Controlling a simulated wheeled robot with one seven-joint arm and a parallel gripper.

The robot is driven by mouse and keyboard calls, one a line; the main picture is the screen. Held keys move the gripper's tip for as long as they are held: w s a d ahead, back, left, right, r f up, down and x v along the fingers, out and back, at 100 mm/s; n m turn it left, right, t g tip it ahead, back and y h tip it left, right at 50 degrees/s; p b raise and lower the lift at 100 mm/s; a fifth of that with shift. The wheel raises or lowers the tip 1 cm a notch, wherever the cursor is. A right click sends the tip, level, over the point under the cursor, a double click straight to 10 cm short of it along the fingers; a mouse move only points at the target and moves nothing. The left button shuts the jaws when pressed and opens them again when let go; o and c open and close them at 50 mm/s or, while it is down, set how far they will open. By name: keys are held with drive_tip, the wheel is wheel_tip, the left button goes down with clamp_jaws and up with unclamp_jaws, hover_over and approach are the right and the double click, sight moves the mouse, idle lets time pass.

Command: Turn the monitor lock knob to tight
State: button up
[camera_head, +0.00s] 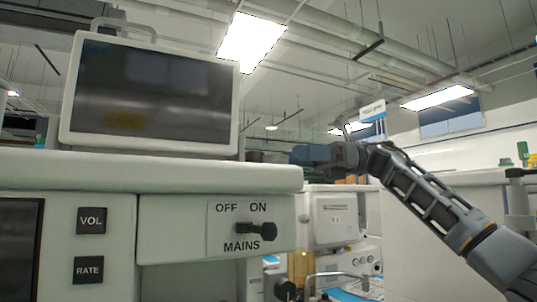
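The monitor (150,95), white-framed with a dark screen and a top handle, stands on the cart's white top (150,172) at the left. No lock knob shows clearly. A small dark shape (255,156) lies just right of the monitor's lower corner, and I cannot tell if it is the knob. My gripper (300,154) comes in from the right with its blue-grey fingers pointing left, just above the right end of the cart top. The fingers are seen side-on, so their gap is hidden. I cannot tell if they touch anything.
The cart front has a black MAINS switch knob (258,230) marked OFF and ON, and VOL (91,220) and RATE (88,269) buttons. Another white machine (335,218) stands behind, below my arm. A white counter (440,180) is at the right. The space above my gripper is open.

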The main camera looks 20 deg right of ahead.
drive_tip(key=a, duration=0.4)
drive_tip(key=a+p, duration=0.1)
drive_tip(key=a, duration=0.2)
drive_tip(key=shift+w, duration=0.4)
drive_tip(key=c, duration=1)
